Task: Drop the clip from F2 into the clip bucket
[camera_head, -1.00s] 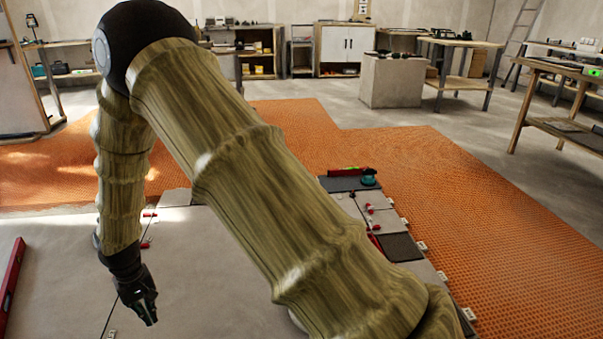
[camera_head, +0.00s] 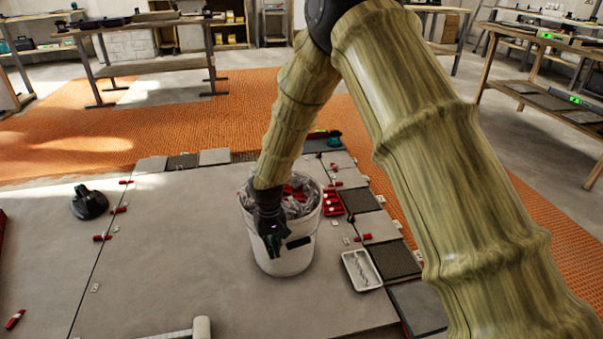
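The white bucket (camera_head: 284,262) stands on the grey tiled floor near the middle of the view, with a crumpled liner and red pieces (camera_head: 298,190) inside. My gripper (camera_head: 272,246) points down and overlaps the bucket's front wall in the picture. Whether it is over the rim or in front of the bucket I cannot tell. The fingers are dark and small, and I cannot make out a clip between them. My forearm hides part of the bucket's back rim. Small pale clips show along the tile seams, one on the left seam (camera_head: 95,288).
A white tray (camera_head: 361,271) lies right of the bucket, near dark tiles (camera_head: 394,259) and a red box (camera_head: 333,202). A black suction cup (camera_head: 90,202) and red wedges (camera_head: 103,238) lie left. A white roller (camera_head: 201,327) lies at the front. Floor left of the bucket is clear.

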